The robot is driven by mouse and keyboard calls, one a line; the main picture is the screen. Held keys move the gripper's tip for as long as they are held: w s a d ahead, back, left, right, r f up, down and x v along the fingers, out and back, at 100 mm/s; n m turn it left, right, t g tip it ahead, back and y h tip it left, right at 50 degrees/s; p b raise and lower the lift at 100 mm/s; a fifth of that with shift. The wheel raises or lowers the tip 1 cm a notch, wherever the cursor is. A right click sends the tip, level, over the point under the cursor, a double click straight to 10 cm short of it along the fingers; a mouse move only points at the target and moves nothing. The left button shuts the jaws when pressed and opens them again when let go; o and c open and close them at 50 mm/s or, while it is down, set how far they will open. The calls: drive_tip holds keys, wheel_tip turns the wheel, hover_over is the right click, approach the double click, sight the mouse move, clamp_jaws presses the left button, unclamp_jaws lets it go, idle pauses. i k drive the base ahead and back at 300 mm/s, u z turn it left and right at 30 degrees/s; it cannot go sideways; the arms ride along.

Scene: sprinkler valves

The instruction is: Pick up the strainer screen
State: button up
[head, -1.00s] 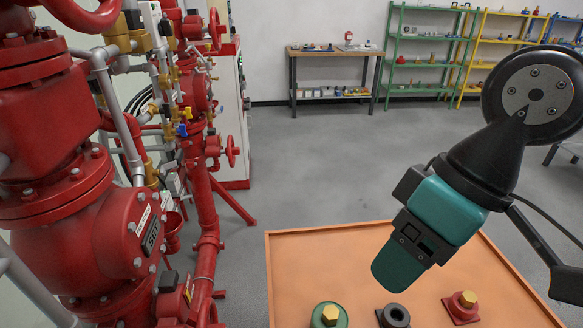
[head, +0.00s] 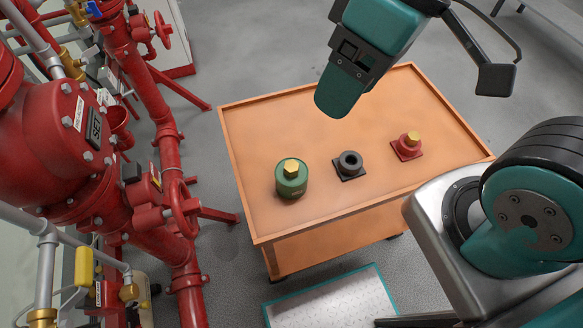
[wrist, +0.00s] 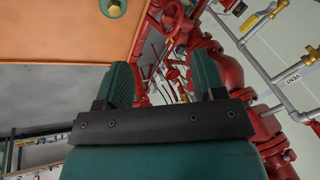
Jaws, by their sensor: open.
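I cannot pick out a strainer screen for certain in either view. On the orange cart (head: 250,150) stand three fittings in a row: a green cylinder with a brass hex top (head: 291,180), a black ring-shaped piece on a square base (head: 349,165), and a red flanged piece with a brass hex top (head: 407,146). My gripper (head: 338,98) hangs above the back part of the cart, apart from all three. In the wrist view my gripper (wrist: 163,82) has its two teal fingers spread with nothing between them. A green piece with a brass hex (wrist: 113,8) shows at the top edge there.
Red pipework with valves (head: 170,120) stands left of the cart, with a yellow-handled valve (head: 84,267) at lower left. The cart has a raised rim. Its top is bare around the fittings. Grey floor (head: 260,50) behind the cart is clear.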

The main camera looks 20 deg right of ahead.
sight(290, 169)
drive_tip(key=u, duration=0.7)
drive_tip(key=k, duration=1.1)
drive_tip(key=z, duration=1.1)
drive_tip(key=i, duration=0.5)
drive_tip(key=z, duration=0.05)
